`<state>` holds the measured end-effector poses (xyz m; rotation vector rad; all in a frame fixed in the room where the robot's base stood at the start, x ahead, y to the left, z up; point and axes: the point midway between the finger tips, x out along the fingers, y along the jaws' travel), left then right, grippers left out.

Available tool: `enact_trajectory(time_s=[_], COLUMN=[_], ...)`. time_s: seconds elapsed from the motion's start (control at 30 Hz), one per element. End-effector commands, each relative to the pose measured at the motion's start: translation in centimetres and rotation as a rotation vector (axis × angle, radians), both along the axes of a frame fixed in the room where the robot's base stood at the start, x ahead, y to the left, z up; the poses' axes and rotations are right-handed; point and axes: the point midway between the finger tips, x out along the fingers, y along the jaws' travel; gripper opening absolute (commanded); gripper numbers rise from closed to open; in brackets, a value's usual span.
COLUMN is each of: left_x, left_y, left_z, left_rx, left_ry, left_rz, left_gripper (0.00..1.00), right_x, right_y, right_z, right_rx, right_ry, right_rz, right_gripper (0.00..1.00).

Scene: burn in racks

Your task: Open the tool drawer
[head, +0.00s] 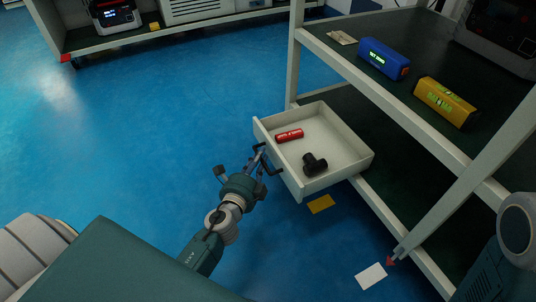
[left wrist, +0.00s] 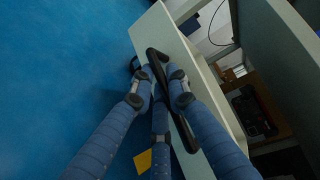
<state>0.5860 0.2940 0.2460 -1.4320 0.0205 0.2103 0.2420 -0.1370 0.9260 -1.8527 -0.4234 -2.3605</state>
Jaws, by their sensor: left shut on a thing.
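The tool drawer (head: 324,181) is pulled out from the rack and stands open, with its inside visible. A red cylinder (head: 289,136) and a black tool-like object (head: 314,163) lie in it. My left gripper (head: 262,163) is at the drawer's front and shut on the dark handle. In the left wrist view the fingers (left wrist: 161,85) close around the black bar handle (left wrist: 172,98) on the pale drawer front (left wrist: 196,82). My right gripper is not in view; only part of my arm shows at the right edge.
The rack's upper shelf holds a blue device (head: 384,58) and a yellow device (head: 445,101). A slanting rack leg (head: 465,180) stands at right. A yellow card (head: 321,204) and a white card (head: 371,276) lie on the blue floor. Open floor (head: 150,130) lies left of the drawer.

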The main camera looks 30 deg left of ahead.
Motion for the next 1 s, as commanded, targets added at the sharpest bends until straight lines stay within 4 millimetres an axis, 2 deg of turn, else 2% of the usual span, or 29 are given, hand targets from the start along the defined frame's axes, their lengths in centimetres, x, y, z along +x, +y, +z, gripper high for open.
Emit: enact_trajectory(time_s=[0.43, 0.47, 0.5, 0.83, 1.0], left_x=[-0.4, -0.4, -0.4, -0.6, -2.7], left_y=[0.1, 0.1, 0.1, 0.1, -0.1], left_z=[-0.1, -0.1, -0.1, -0.1, 0.1], left_rx=[0.003, 0.003, 0.003, 0.001, -0.001], left_ry=[0.002, 0.002, 0.002, 0.001, 0.003], left_rz=[-0.004, -0.004, -0.004, -0.002, 0.0], left_gripper=[0.0, 0.19, 0.24, 0.24, 0.24], right_x=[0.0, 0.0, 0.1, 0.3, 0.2], right_y=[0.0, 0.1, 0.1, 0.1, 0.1], right_z=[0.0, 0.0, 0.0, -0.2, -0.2], right_rx=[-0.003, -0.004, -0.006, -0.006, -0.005], right_ry=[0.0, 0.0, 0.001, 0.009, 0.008], right_rz=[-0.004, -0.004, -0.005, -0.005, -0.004], right_gripper=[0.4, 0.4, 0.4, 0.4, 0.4])
